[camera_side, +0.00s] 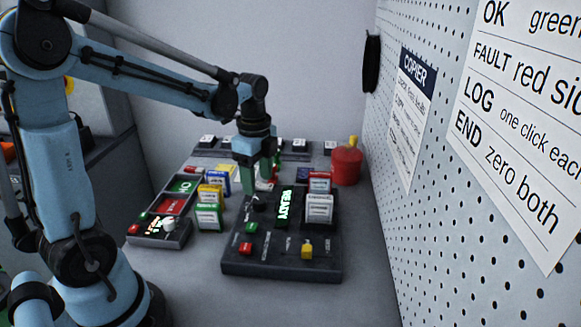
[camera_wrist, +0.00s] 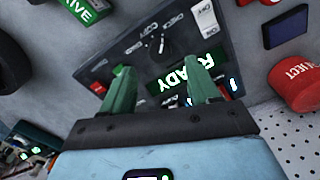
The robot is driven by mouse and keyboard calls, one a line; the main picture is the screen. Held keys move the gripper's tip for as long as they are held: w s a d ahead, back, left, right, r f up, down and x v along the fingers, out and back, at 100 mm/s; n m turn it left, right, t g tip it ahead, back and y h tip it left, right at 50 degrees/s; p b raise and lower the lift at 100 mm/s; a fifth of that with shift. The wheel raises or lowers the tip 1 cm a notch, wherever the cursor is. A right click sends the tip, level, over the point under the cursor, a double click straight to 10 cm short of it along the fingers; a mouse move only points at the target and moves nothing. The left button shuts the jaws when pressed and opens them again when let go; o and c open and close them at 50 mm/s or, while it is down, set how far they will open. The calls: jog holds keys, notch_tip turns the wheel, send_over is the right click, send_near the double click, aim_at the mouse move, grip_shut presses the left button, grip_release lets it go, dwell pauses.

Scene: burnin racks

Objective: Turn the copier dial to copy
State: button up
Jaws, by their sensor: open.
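The copier (camera_side: 283,262) is a dark box on the table with a lit green READY display (camera_side: 284,208), which also shows in the wrist view (camera_wrist: 178,76). Its black dial (camera_wrist: 161,44) sits beyond the display in the wrist view, with small white labels around it, COPY among them. Where the dial points is too small to tell surely. In the side view the dial is a dark knob (camera_side: 258,205) below my gripper. My gripper (camera_wrist: 158,70) has two green fingers, open and empty, pointing down above the copier's dial end. It is also in the side view (camera_side: 262,187).
A red bin (camera_side: 346,166) marked REJECT stands behind the copier at right. White-labelled modules (camera_side: 319,207) sit in the copier. The pegboard wall (camera_side: 430,240) bounds the right side.

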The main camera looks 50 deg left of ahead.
aim_at(259, 200)
jog(key=shift+f, duration=2.8)
jog(key=c, duration=1)
jog(key=shift+n, duration=0.5)
jog(key=n, duration=0.3)
jog(key=shift+n, duration=2.4)
